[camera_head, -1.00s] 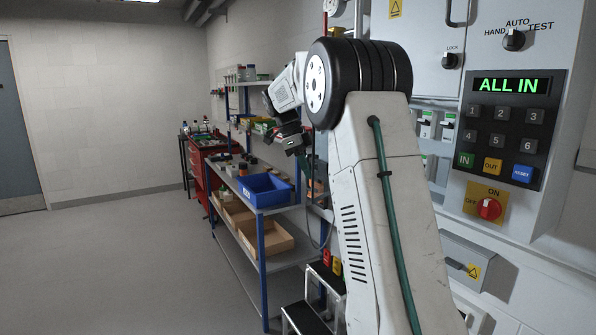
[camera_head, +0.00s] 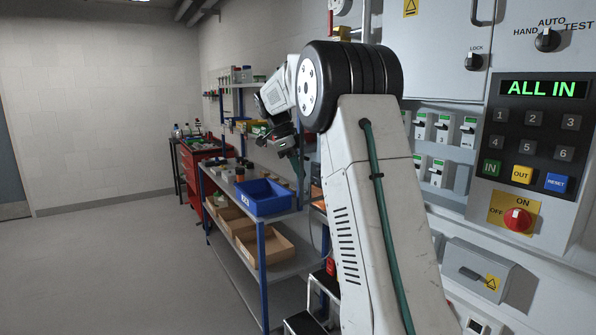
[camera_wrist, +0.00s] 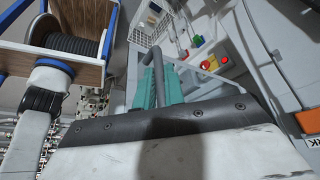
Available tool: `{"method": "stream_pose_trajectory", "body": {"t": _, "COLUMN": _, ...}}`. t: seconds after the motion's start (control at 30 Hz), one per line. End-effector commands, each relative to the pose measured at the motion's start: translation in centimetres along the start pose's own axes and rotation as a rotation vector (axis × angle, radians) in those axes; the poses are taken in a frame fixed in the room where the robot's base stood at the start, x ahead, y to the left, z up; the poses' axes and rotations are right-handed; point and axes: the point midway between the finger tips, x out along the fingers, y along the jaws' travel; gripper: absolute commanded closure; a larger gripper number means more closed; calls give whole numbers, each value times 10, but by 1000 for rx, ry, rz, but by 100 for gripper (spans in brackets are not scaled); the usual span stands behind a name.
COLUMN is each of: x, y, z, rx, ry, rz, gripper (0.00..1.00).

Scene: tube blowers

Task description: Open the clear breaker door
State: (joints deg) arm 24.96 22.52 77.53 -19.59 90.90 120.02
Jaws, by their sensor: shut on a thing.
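My gripper (camera_head: 288,143) shows small in the head view, beyond my arm and left of the cabinet. In the wrist view its teal fingers (camera_wrist: 153,83) are shut at a dark grey curved bar (camera_wrist: 171,68), which looks like a handle. The clear door itself is hard to make out in either view, so I cannot tell how far it stands open. White breakers (camera_head: 442,128) show in two rows on the cabinet, right of my arm. My arm hides the part of the cabinet to their left.
The cabinet's keypad panel (camera_head: 533,133) reads ALL IN, with a red rotary switch (camera_head: 517,219) below. A shelf unit with a blue bin (camera_head: 264,198) stands behind my gripper. Black steps (camera_head: 325,284) stand low beside my arm. Open floor (camera_head: 130,265) lies at left.

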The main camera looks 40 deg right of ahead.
Motion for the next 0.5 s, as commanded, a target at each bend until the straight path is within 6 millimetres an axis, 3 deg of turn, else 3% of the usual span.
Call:
{"method": "stream_pose_trajectory", "body": {"t": 0.03, "x": 0, "y": -2, "z": -5, "rx": 5, "ry": 7, "rz": -4, "gripper": 100}}
{"method": "stream_pose_trajectory", "body": {"t": 0.1, "x": 0, "y": -2, "z": -4, "rx": 4, "ry": 7, "rz": -4, "gripper": 72}}
{"method": "stream_pose_trajectory", "body": {"t": 0.13, "x": 0, "y": -1, "z": -3, "rx": 3, "ry": 6, "rz": -4, "gripper": 67}}
{"method": "stream_pose_trajectory", "body": {"t": 0.5, "x": -9, "y": 1, "z": 3, "rx": -4, "ry": 3, "rz": -6, "gripper": 67}}
